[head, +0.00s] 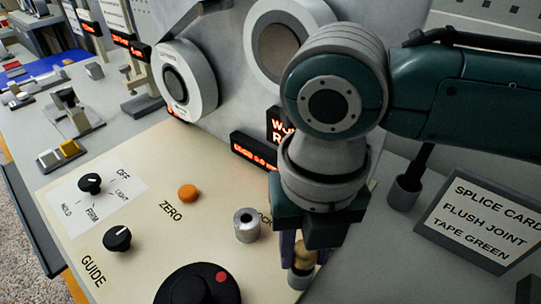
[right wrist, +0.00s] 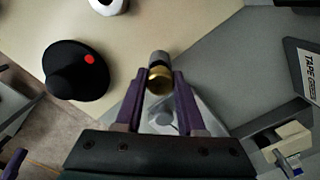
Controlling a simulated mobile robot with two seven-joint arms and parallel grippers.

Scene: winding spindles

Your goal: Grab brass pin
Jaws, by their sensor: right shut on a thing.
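The brass pin (head: 303,254) shows low in the head view, partly hidden between the purple fingers of my right gripper (head: 296,256). In the right wrist view the gold end of the pin (right wrist: 159,76) lies between the tips of my right gripper (right wrist: 155,82), which is shut on it. A grey cylindrical part (right wrist: 158,58) adjoins the pin there. I cannot tell whether the pin is still seated in something. My left gripper is not in view.
A silver hollow post (head: 247,226), an orange button (head: 187,193) and a large black dial (head: 198,286) stand on the cream panel left of the gripper. White spools (head: 188,80) stand behind. A splice card sign (head: 484,219) is at the right.

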